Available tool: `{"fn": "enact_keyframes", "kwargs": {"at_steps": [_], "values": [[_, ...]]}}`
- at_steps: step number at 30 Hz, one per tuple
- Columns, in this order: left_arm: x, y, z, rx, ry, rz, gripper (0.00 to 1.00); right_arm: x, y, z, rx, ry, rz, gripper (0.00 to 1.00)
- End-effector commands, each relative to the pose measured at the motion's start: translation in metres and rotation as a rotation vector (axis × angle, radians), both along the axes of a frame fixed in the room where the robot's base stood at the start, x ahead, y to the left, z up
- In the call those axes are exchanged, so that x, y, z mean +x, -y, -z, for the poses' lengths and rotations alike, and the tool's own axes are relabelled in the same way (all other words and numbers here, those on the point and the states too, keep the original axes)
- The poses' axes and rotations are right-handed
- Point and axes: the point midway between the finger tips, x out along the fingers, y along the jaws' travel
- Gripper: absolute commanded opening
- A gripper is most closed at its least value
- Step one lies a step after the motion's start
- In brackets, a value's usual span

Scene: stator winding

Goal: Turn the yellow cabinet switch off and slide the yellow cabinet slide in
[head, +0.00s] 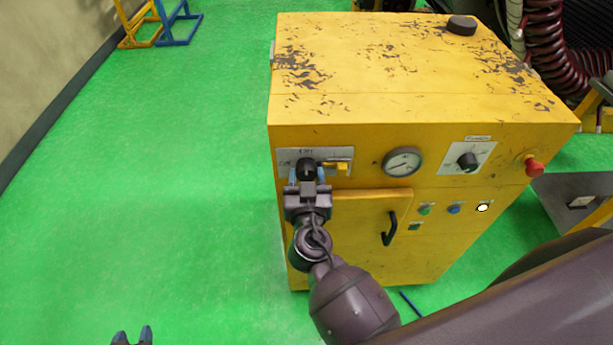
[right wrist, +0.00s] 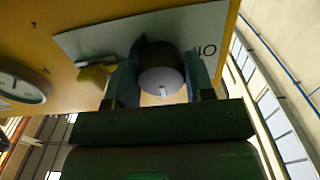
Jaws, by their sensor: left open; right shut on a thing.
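The yellow cabinet (head: 400,150) stands in front of me with its worn top and front showing. Its black rotary switch (head: 306,168) sits on a grey plate at the upper left of the front. The yellow slide (head: 342,166) is on the same plate, just right of the switch. My right gripper (head: 307,180) is shut on the switch knob, and the right wrist view shows the round knob (right wrist: 162,75) between the fingers. In that view the yellow slide (right wrist: 93,77) is left of the fingers. My left gripper (head: 132,336) is open and empty at the bottom edge, over the floor.
The front also has a gauge (head: 403,161), a selector dial (head: 467,161), a red button (head: 534,168), small buttons and a door with a black handle (head: 389,229). My right arm covers the lower front. The green floor (head: 150,200) to the left is clear.

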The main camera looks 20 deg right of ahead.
Motion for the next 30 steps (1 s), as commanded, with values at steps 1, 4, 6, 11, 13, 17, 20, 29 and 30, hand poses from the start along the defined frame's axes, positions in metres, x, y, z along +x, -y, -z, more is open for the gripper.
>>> {"fn": "enact_keyframes", "kwargs": {"at_steps": [1, 4, 6, 11, 13, 17, 20, 29, 30], "values": [[0.000, 0.000, 0.000, 0.000, -0.001, 0.000, 0.43, 0.000, 0.000, 0.000, -0.002, -0.001, 0.000, 0.25], [0.000, 0.000, 0.001, 0.000, -0.001, 0.000, 0.43, 0.000, 0.000, 0.000, -0.012, -0.004, 0.000, 0.25], [0.000, 0.000, 0.002, 0.000, -0.001, 0.000, 0.43, 0.000, 0.000, 0.000, -0.028, -0.008, 0.000, 0.25], [0.000, 0.000, 0.006, 0.000, -0.001, 0.001, 0.43, -0.001, 0.000, 0.001, -0.095, -0.027, -0.001, 0.25], [0.001, 0.000, 0.009, 0.000, 0.000, 0.001, 0.43, -0.001, 0.001, 0.002, -0.139, -0.041, -0.001, 0.25], [0.001, 0.001, 0.013, 0.000, 0.000, 0.002, 0.43, -0.001, 0.001, 0.002, -0.242, -0.071, -0.001, 0.25], [0.002, 0.001, 0.016, 0.000, 0.000, 0.002, 0.43, -0.001, 0.001, 0.002, -0.331, -0.096, 0.000, 0.25], [0.003, 0.001, 0.019, 0.000, 0.000, 0.004, 0.43, -0.001, 0.003, 0.000, -0.605, -0.175, -0.001, 0.25], [0.003, 0.001, 0.018, 0.000, 0.000, 0.004, 0.43, -0.001, 0.003, 0.000, -0.642, -0.186, -0.001, 0.25]]}}
